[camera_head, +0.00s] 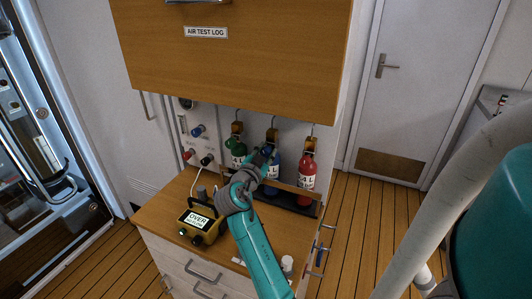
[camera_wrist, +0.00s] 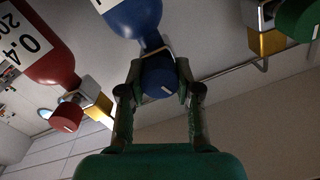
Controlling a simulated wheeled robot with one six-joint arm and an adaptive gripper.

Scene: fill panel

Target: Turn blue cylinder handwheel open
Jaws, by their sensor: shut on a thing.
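The blue cylinder (camera_head: 274,168) stands between the green cylinder (camera_head: 237,150) and the red cylinder (camera_head: 307,173) in a rack at the back of the counter. My gripper (camera_head: 266,153) reaches its upper part from the front. In the wrist view, the blue cylinder (camera_wrist: 132,15) is at the top and its round blue handwheel (camera_wrist: 160,82) sits between my gripper's two fingers (camera_wrist: 161,80), which are shut on it. The handwheel bears a small white mark. In the head view my gripper hides most of the handwheel.
The red handwheel (camera_wrist: 67,117) and green handwheel (camera_wrist: 299,20) flank my fingers. A yellow meter (camera_head: 198,222) reading "OVER" stands on the wooden counter (camera_head: 172,192). A wall cabinet (camera_head: 235,60) overhangs the cylinders. Small valves (camera_head: 198,130) are on the wall at left.

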